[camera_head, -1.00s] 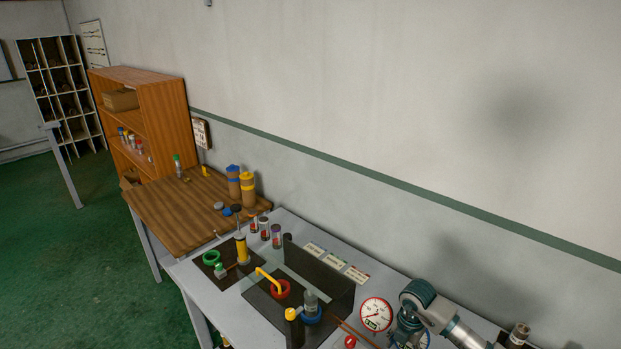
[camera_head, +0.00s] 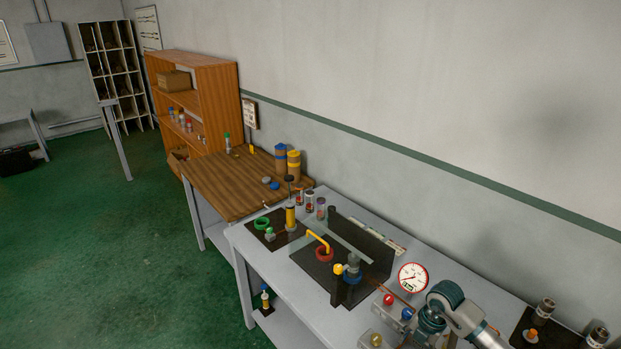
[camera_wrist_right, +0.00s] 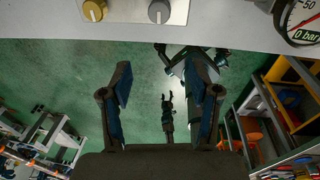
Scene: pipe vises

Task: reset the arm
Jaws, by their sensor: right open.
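My right arm (camera_head: 455,310) shows at the lower right of the head view, over the near part of the grey bench; its gripper cannot be made out there. My left arm is not in the head view.
The grey bench (camera_head: 262,240) carries a black vise stand (camera_head: 375,262), a yellow bent pipe, a pressure gauge (camera_head: 412,277) and valve knobs. A wooden table (camera_head: 225,190) and shelf (camera_head: 215,95) stand beyond.

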